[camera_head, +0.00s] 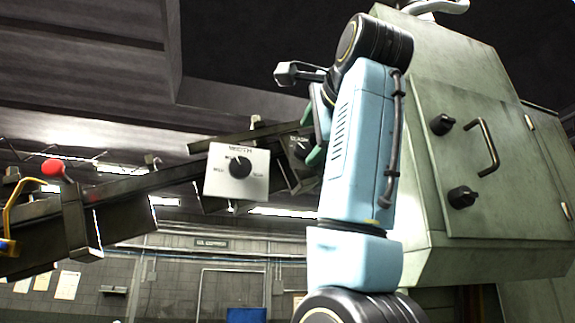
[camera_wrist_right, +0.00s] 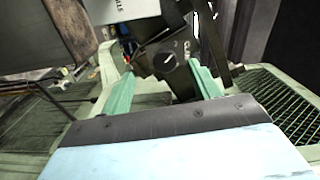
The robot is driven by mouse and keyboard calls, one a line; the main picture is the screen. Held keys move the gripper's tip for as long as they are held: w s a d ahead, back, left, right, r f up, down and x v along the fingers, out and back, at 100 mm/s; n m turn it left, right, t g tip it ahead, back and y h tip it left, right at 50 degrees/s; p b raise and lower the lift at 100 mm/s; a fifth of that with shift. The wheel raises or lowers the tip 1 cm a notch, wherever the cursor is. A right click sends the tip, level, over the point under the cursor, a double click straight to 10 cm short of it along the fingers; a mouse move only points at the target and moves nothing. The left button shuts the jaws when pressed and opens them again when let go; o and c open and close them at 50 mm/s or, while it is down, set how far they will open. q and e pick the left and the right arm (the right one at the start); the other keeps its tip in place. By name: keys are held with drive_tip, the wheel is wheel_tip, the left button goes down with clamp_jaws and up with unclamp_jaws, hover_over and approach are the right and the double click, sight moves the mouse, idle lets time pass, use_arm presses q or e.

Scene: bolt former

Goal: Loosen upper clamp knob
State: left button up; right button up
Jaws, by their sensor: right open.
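In the head view, a dark plate with partly hidden lettering carries a round dark knob (camera_head: 301,148), just left of my right arm. In the right wrist view, a dark plate shows a round knob (camera_wrist_right: 165,61) with a pale pointer mark. It lies between and beyond my teal fingertips. I cannot tell for certain that this is the upper clamp knob. My right gripper (camera_head: 317,120) is open beside the dark plate, partly hidden by my own arm. In the wrist view my right gripper (camera_wrist_right: 162,72) has its fingers spread, with nothing visibly held. My left gripper is out of view.
A white box with a dark dial (camera_head: 239,167) hangs left of the dark plate on a sloping rail. A red-knobbed lever (camera_head: 53,168) is farther left. A green cabinet (camera_head: 500,150) with knobs and a handle stands right. A mesh panel (camera_wrist_right: 290,110) is at lower right.

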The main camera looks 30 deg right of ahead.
sight(305, 150)
drive_tip(key=shift+w+d+r+p, duration=0.35)
drive_tip(key=shift+w+d+p, duration=0.1)
drive_tip(key=shift+w+p, duration=0.2)
drive_tip(key=p+x, duration=0.1)
drive_tip(key=x, duration=0.1)
drive_tip(key=shift+w+d+r+p, duration=0.2)
drive_tip(key=shift+w+d+p, duration=0.1)
drive_tip(key=shift+p, duration=0.1)
drive_tip(key=w+n, duration=0.2)
drive_tip(key=shift+w+d+f+n, duration=0.1)
drive_tip(key=shift+f+n, duration=0.3)
drive_tip(key=n, duration=0.1)
drive_tip(key=s+n, duration=0.1)
drive_tip(key=n, duration=0.1)
drive_tip(key=shift+r, duration=0.1)
drive_tip(key=shift+s+n, duration=0.1)
drive_tip(key=shift+n, duration=0.7)
drive_tip(key=shift+w+n+b, duration=0.3)
drive_tip(key=shift+w+n, duration=0.05)
drive_tip(key=shift+n, duration=1.25)
drive_tip(key=shift+s, duration=0.25)
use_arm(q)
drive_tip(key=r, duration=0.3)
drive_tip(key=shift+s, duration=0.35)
use_arm(e)
drive_tip(key=shift+w, duration=0.15)
